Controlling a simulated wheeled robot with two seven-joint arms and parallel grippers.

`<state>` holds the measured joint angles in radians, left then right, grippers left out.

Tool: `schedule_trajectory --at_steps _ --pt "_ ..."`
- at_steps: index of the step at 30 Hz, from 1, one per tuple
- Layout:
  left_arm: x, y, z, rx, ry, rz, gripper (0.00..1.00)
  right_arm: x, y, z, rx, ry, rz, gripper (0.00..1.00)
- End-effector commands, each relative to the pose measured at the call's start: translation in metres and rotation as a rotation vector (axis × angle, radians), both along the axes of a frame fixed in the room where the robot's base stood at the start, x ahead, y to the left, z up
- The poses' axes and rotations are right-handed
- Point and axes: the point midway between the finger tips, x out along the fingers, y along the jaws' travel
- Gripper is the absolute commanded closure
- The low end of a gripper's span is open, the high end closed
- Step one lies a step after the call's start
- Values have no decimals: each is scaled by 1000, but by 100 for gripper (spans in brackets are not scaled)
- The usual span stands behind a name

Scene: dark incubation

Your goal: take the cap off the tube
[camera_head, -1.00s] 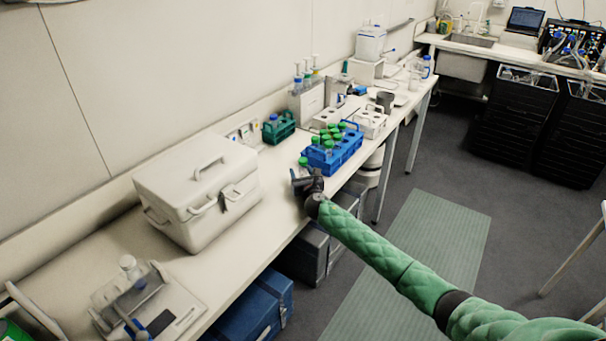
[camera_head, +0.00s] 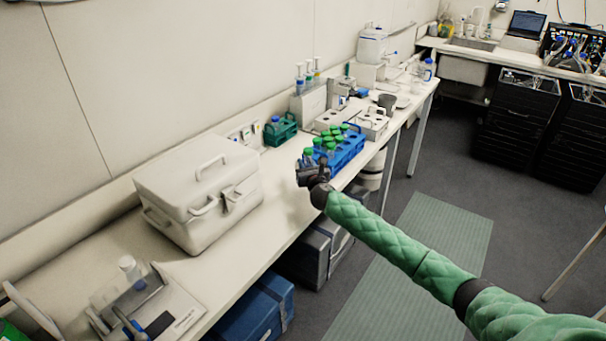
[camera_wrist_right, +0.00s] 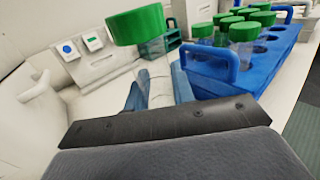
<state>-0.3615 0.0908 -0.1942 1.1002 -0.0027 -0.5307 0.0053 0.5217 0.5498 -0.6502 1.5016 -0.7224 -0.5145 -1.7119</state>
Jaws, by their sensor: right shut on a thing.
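A clear tube (camera_wrist_right: 155,80) with a green cap (camera_wrist_right: 137,25) stands upright in the right wrist view. The cap sits on top of the tube. My right gripper (camera_wrist_right: 158,92) is shut on the tube body below the cap. In the head view my right gripper (camera_head: 311,174) is beside the near end of the blue rack (camera_head: 349,154), with the held green cap (camera_head: 308,152) just above it. The gripper hides much of the tube there. My left gripper is not in view.
The blue rack holds several other green-capped tubes (camera_wrist_right: 248,32). A white cooler box (camera_head: 197,190) stands left on the bench. The bench (camera_head: 262,222) between cooler and gripper is clear.

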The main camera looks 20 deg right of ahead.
Motion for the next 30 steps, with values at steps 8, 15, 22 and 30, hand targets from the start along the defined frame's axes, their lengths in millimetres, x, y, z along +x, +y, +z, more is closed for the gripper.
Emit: schedule_trajectory --at_steps 8,15,22,30 --pt "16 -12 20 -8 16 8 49 -24 -44 25 -4 0 -1 96" --pt "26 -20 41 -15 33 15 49 -40 -72 45 -4 1 -1 96" --pt "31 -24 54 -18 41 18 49 -49 -87 57 -1 1 0 96" --pt "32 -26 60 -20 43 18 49 -52 -92 61 -1 2 0 96"
